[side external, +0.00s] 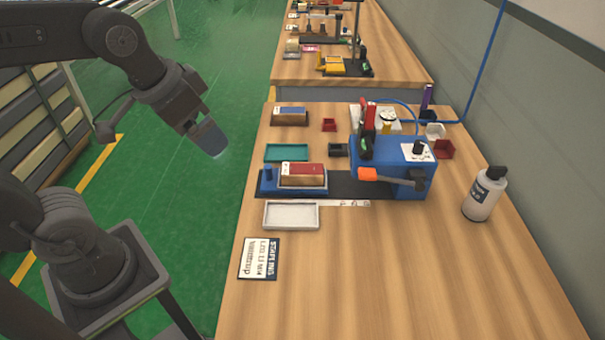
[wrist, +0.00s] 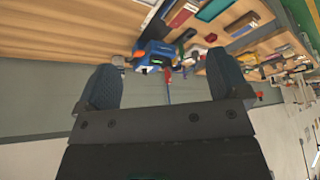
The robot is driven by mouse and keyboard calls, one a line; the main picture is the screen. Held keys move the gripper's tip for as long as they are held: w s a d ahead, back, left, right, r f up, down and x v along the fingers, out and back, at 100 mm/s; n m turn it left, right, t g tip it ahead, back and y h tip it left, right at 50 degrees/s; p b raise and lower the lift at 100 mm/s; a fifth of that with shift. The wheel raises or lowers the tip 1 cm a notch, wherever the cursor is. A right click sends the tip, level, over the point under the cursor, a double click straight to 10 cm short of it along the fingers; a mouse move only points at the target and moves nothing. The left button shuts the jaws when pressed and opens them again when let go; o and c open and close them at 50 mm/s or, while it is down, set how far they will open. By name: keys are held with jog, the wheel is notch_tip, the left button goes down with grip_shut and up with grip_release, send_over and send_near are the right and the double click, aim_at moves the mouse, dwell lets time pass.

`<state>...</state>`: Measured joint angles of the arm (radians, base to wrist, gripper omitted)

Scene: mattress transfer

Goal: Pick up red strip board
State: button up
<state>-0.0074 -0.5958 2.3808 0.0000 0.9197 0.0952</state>
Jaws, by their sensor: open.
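A board with a dark red top and pale sides (side external: 302,169) lies in a blue holder (side external: 266,184) on the wooden bench. A red piece that looks like the same board (wrist: 182,15) shows near the top of the wrist view. My gripper (side external: 210,138) is up in the air left of the bench, well apart from the board. In the wrist view, the two dark fingers of my gripper (wrist: 165,85) stand wide apart with nothing between them.
A blue machine (side external: 395,175) with an orange-tipped lever stands right of the holder. A teal tray (side external: 287,153), a white tray (side external: 291,215), a sign card (side external: 259,258) and a white bottle (side external: 484,193) are around it. The bench front is clear.

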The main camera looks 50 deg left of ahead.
jog(key=w+a+f+m+g, duration=0.1)
jog(key=w+m+g, duration=0.15)
jog(key=w, duration=1.05)
jog(key=m+g, duration=0.3)
jog(key=m, duration=0.3)
send_over(310, 169)
notch_tip(310, 169, down, 14)
jog(key=r, duration=0.1)
jog(key=shift+n+t, duration=0.25)
jog(key=f, duration=0.8)
jog(key=shift+s+a+f, duration=0.1)
jog(key=shift+s+f, duration=0.05)
jog(key=shift+s, duration=0.1)
jog(key=shift+w+f, duration=0.15)
jog(key=shift+f, duration=1.3)
jog(key=shift+w+f, duration=0.1)
jog(key=shift+f, duration=1.3)
jog(key=shift+c, duration=0.2)
jog(key=c, duration=1.1)
